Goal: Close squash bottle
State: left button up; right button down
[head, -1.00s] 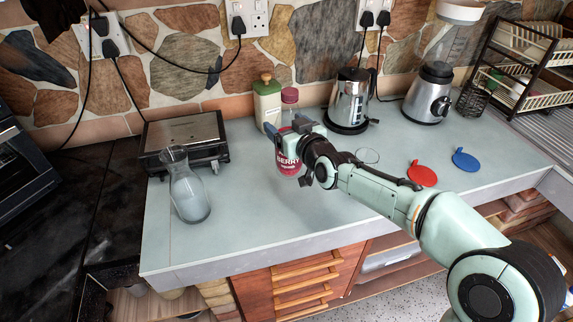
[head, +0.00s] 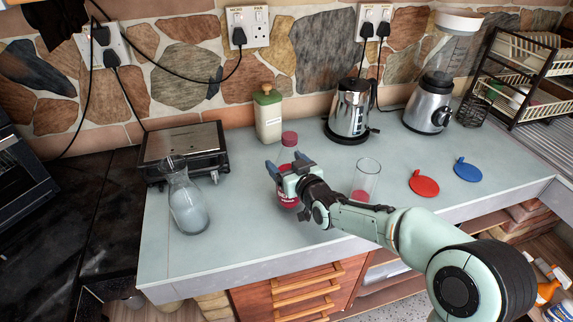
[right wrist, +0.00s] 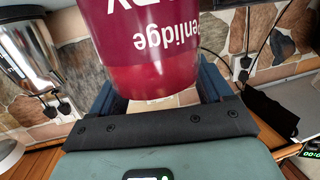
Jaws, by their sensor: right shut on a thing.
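The squash bottle (head: 288,199) has a dark red label and stands upright, or nearly so, at the middle of the counter. A red cap-like top (head: 289,139) shows at its upper end; I cannot tell how firmly it is seated. My right gripper (head: 286,168) is shut around the bottle and hides part of its body. In the right wrist view the bottle's red label (right wrist: 150,40) appears upside down between the fingers. I cannot tell whether the bottle's base touches the counter. My left gripper is not in view.
A clear glass (head: 366,180) with red liquid stands right of the bottle. A green-lidded container (head: 268,118) and a kettle (head: 349,108) stand behind. A glass carafe (head: 187,203) is at left. Red (head: 424,184) and blue (head: 467,170) discs lie at right.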

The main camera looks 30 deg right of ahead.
dwell(0.3)
jog(key=shift+f, duration=0.1)
grip_release()
jog(key=s+r+b, duration=0.1)
jog(key=s, duration=1.1)
jog(key=shift+a+r+b, duration=0.25)
jog(key=shift+r+b, duration=0.05)
jog(key=shift+r, duration=0.1)
